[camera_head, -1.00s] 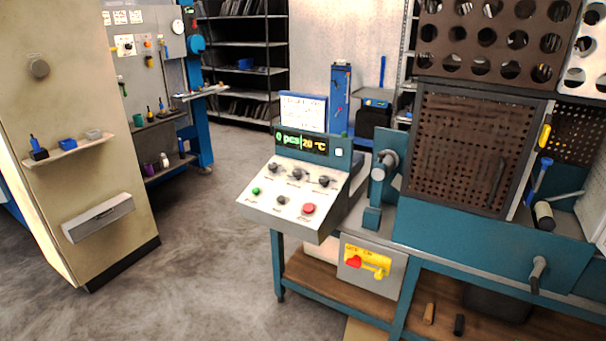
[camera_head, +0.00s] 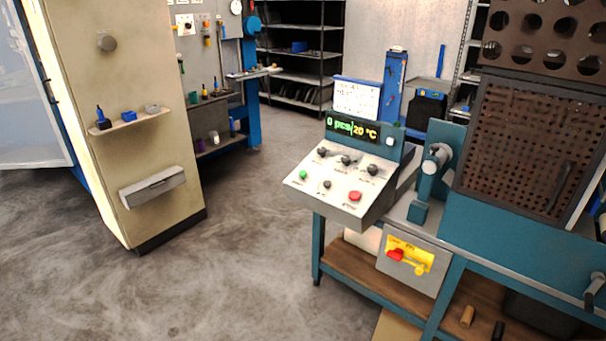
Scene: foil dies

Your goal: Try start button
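The control panel (camera_head: 341,186) is a pale sloped box on the left end of a teal bench. The green start button (camera_head: 303,175) is at the left of its lower row. A dark knob (camera_head: 327,184) and a red button (camera_head: 355,196) are to its right. Several dark knobs make up the upper row. The display (camera_head: 352,130) reads "0 pcs|20 °C". My gripper is not in view.
A yellow plate with a red switch (camera_head: 396,254) is on a grey box below the panel. A teal clamp-like part (camera_head: 432,171) and a perforated guard (camera_head: 527,148) stand to the right. A beige cabinet (camera_head: 118,80) is at left. Grey floor (camera_head: 240,250) between is clear.

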